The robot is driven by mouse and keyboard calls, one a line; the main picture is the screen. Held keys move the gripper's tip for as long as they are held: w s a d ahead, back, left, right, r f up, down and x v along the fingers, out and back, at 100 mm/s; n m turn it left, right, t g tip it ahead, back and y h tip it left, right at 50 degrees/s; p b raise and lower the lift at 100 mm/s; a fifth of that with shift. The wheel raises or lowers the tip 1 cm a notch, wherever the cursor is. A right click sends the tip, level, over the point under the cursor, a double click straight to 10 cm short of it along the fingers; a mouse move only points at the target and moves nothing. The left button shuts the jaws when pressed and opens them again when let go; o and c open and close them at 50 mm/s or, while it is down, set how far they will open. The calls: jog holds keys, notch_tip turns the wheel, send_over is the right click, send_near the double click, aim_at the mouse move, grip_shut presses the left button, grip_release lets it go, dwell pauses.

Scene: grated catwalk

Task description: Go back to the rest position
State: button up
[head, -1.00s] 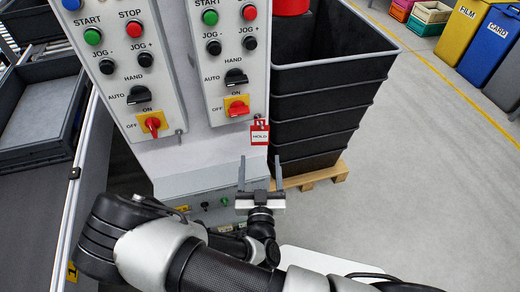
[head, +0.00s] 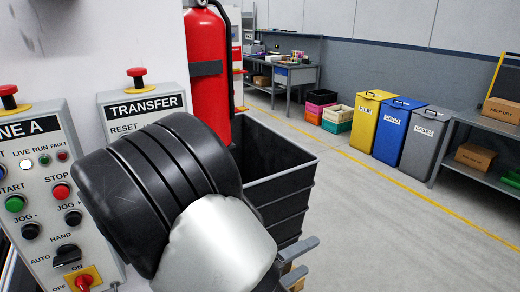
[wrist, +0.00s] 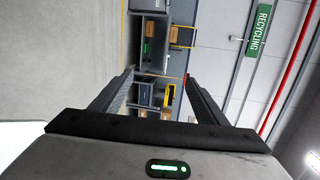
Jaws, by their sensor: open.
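My gripper (head: 301,262) shows at the bottom of the head view, mostly hidden behind my arm; only its grey fingers stick out to the right. In the wrist view my gripper (wrist: 158,76) is open, its two fingers wide apart with nothing between them. My arm is folded up close in front of the head camera and covers much of the left panel area.
Control panels (head: 35,190) and a transfer panel (head: 150,103) stand at left. A red extinguisher (head: 208,60) is behind my arm. Yellow (head: 371,120), blue (head: 398,132) and grey (head: 424,140) bins stand far right near a shelf (head: 480,135). The floor (head: 385,230) at right is clear.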

jog(key=s+d+r+m+g+y+p, duration=0.25)
jog(key=s+d+r+m+g, duration=0.2)
jog(key=m, duration=0.75)
jog(key=s+d+r+m+g+y+p, duration=0.1)
jog(key=s+d+r+m+g+y, duration=0.35)
jog(key=m, duration=0.75)
jog(key=s+a+r+m+t+y+p, duration=0.1)
jog(key=s+a+r+m+t+y, duration=0.1)
jog(key=r+m, duration=0.5)
jog(key=s+a+r+m+t+y+p, duration=0.1)
jog(key=r+m, duration=0.5)
jog(key=m, duration=0.6)
jog(key=s+a+t+y, duration=0.1)
jog(key=y, duration=0.1)
jog(key=shift+a+r+t+y, duration=0.3)
jog(key=shift+a+r+y, duration=0.05)
jog(key=shift+y, duration=0.05)
